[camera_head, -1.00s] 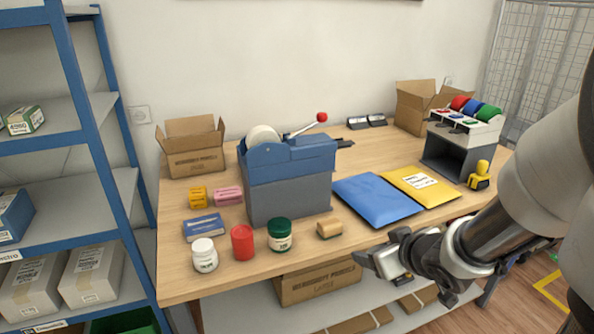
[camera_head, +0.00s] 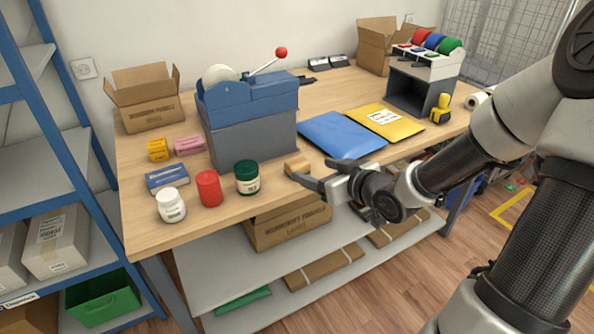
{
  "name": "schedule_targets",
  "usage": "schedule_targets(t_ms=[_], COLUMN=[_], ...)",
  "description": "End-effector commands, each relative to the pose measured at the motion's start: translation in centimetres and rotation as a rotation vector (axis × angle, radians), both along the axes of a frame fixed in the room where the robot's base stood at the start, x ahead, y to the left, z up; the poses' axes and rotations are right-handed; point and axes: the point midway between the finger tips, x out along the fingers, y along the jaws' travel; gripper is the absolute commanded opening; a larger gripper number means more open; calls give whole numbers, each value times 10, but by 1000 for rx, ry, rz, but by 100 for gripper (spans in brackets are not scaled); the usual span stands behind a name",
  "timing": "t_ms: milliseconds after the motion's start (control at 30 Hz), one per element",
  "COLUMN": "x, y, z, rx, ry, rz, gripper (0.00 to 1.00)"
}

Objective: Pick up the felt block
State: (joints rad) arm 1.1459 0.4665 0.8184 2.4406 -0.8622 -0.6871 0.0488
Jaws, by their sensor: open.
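A small tan block (camera_head: 296,163), which looks like the felt block, lies on the wooden table (camera_head: 353,92) near its front edge. It is right of the green jar. My gripper (camera_head: 311,171) is open and empty at the front edge, its fingers pointing left. It is just right of and in front of the block, with one fingertip close to it in the picture. I cannot tell whether they touch.
A green jar (camera_head: 247,178), a red cylinder (camera_head: 209,189) and a white jar (camera_head: 171,206) stand left of the block. A blue-grey machine (camera_head: 250,125) stands behind. Blue (camera_head: 341,135) and yellow (camera_head: 386,121) envelopes lie behind right. A lower shelf (camera_head: 222,272) holds cardboard.

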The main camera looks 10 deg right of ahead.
Motion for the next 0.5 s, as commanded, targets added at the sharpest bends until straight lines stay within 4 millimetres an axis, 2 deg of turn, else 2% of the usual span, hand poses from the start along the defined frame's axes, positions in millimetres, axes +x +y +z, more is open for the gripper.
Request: schedule_targets(t_ms=[33,200,367,500], x=[10,33,41,55], y=[5,13,17,23], z=[-10,-17,-19,-29], rx=[1,1,0,2], ry=[0,-1,1,0], rz=[3,1,0,1], gripper=[69,69,69,69])
